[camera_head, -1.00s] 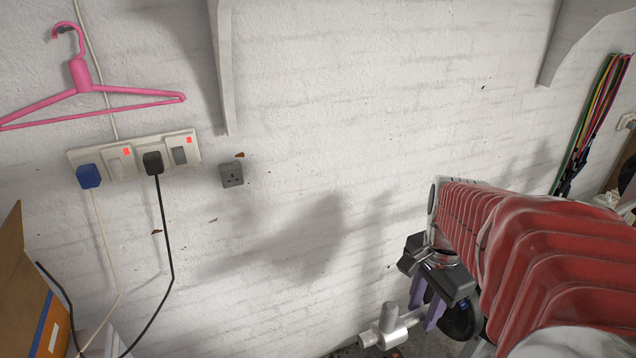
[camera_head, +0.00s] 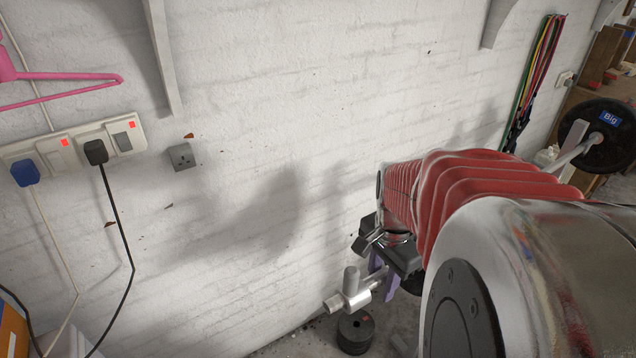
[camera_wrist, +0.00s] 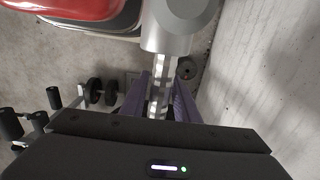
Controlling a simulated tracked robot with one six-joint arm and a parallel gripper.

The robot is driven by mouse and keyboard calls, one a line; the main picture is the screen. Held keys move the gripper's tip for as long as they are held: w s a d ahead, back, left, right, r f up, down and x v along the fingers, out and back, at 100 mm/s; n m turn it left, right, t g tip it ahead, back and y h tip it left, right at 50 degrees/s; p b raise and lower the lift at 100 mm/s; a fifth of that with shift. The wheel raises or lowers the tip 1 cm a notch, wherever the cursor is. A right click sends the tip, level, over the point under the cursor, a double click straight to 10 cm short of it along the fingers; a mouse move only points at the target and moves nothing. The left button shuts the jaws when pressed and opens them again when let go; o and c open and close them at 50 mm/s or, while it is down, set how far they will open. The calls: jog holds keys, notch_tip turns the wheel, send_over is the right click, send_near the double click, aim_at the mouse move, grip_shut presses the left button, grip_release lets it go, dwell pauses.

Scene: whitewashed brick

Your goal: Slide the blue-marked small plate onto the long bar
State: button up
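My gripper (camera_wrist: 160,90) has purple fingers. In the wrist view they lie on either side of a silver T-shaped piece (camera_wrist: 158,82) and appear shut on it. The piece sticks out past the fingertips, with a thick cylinder at its far end. In the head view the piece (camera_head: 350,292) hangs low against the wall, left of the gripper (camera_head: 384,280). I cannot make out a blue-marked small plate.
Black discs (camera_head: 355,332) are stacked on the floor below my gripper, and a black dumbbell (camera_wrist: 95,91) shows in the wrist view. The white brick wall (camera_head: 280,90) is close behind. Colourful bands (camera_head: 540,75) hang on it. A socket strip (camera_head: 75,145) with cables is at left.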

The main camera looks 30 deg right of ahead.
jog(key=shift+d, duration=0.1)
jog(key=shift+d, duration=0.35)
jog(key=shift+d, duration=0.35)
jog(key=shift+d, duration=0.4)
jog(key=shift+d, duration=0.35)
jog(key=shift+d, duration=1.4)
jog(key=shift+d, duration=0.2)
jog(key=shift+a, duration=0.15)
jog(key=shift+a, duration=0.65)
